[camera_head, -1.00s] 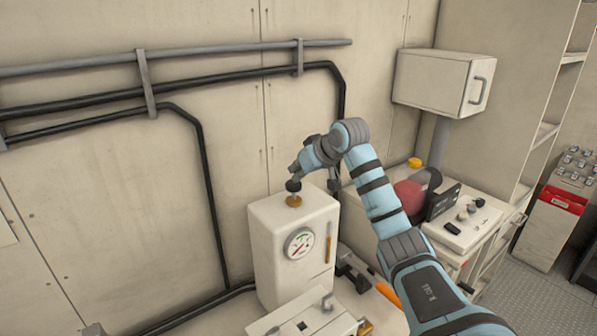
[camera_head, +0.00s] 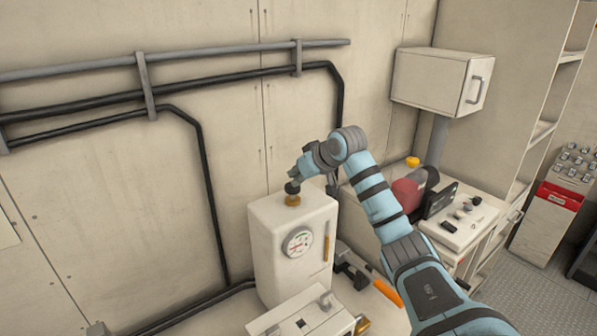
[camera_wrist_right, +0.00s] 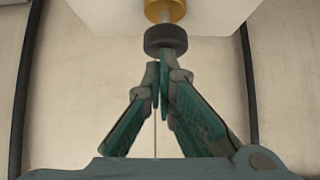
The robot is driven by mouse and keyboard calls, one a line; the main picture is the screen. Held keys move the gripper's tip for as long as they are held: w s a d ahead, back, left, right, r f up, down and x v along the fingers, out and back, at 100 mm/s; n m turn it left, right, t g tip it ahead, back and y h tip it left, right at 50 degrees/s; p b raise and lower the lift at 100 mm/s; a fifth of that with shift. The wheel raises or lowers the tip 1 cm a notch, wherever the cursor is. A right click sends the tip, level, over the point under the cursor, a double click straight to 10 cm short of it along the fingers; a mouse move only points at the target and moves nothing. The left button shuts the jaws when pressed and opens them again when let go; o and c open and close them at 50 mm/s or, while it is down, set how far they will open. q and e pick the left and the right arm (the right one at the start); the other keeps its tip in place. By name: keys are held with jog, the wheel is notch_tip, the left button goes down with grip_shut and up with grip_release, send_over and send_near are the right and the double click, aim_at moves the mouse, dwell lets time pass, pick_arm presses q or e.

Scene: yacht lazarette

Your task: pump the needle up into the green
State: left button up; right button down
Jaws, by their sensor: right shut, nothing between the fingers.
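The white pump box (camera_head: 268,255) stands against the wall in the head view. A round dial gauge (camera_head: 298,242) is on its front; it has a pale face and red marks, but its needle is too small to read surely. On top is a black knob (camera_head: 292,188) above a brass collar (camera_head: 292,201). My right gripper (camera_head: 295,178) is shut and empty, right at the knob from above. In the wrist view its fingertips (camera_wrist_right: 160,75) meet beside the black knob (camera_wrist_right: 166,40), touching or nearly so. My left gripper is out of view.
An orange-handled tool (camera_head: 387,292) lies right of the box. A pale lidded box (camera_head: 300,318) is in front. A red round object (camera_head: 405,195) and a counter with small items (camera_head: 465,225) are at right. A wall cabinet (camera_head: 440,80) hangs above; dark pipes (camera_head: 200,80) run along the wall.

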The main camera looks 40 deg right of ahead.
pick_arm(q)
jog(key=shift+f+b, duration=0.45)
jog(key=shift+b, duration=0.75)
pick_arm(e)
jog(key=d+r+v, duration=0.1)
jog(key=v, duration=1)
jog(key=shift+w+a, duration=0.25)
jog(key=shift+a, duration=0.2)
jog(key=shift+r, duration=0.15)
jog(key=shift+g, duration=0.4)
jog(key=r, duration=0.1)
jog(key=w+r, duration=0.1)
jog(key=a+r, duration=0.1)
jog(key=shift+w+r, duration=0.25)
jog(key=shift+r, duration=0.1)
jog(key=shift+d, duration=0.15)
